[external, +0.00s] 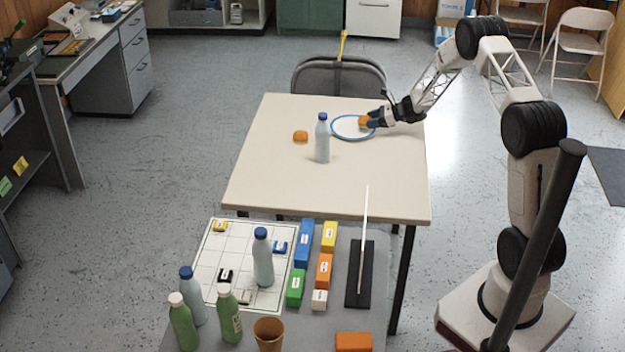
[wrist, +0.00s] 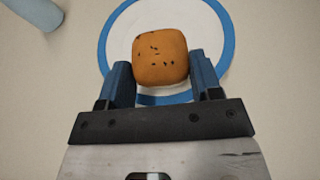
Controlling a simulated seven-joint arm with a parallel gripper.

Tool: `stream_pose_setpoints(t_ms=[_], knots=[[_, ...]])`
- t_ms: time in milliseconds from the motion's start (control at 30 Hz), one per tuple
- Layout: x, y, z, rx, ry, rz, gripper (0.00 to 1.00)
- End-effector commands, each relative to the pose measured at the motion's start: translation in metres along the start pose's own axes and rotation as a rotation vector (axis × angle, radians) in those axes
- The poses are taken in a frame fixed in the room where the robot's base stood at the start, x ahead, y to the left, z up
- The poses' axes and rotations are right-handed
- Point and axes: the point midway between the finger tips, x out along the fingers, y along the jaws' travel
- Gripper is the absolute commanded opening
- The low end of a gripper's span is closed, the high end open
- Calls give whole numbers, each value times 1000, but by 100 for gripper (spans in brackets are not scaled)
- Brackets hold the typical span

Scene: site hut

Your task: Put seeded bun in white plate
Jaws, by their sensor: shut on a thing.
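The seeded bun (wrist: 160,55) is an orange-brown rounded block with dark specks. My gripper (wrist: 161,75) is shut on it, with a blue finger at each side. In the external view my gripper (external: 371,121) is at the right part of the white plate, and the bun (external: 364,122) shows at its fingertips. The white plate (wrist: 118,30) has a blue rim and lies under the bun in the wrist view. It also shows in the external view (external: 337,131) on the cream table. I cannot tell whether the bun touches the plate.
A second orange-brown bun (external: 300,137) lies on the table left of the plate. A pale bottle with a blue cap (external: 322,142) stands close to the plate's left front. The table's (external: 270,190) front half is clear. A nearer grey table holds bottles, blocks and a cup (external: 268,334).

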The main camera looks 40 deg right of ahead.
Motion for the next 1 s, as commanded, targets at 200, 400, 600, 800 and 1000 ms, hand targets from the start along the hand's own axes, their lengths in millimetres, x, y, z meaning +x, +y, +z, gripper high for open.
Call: stream_pose_setpoints(t_ms=[200,400,600,800,1000], knots=[[0,0,0,0,0,0,35],[1,0,-3,0,0,0,35],[3,0,-7,1,0,0,35],[5,0,-11,1,0,1,35],[5,0,-11,0,0,0,67]])
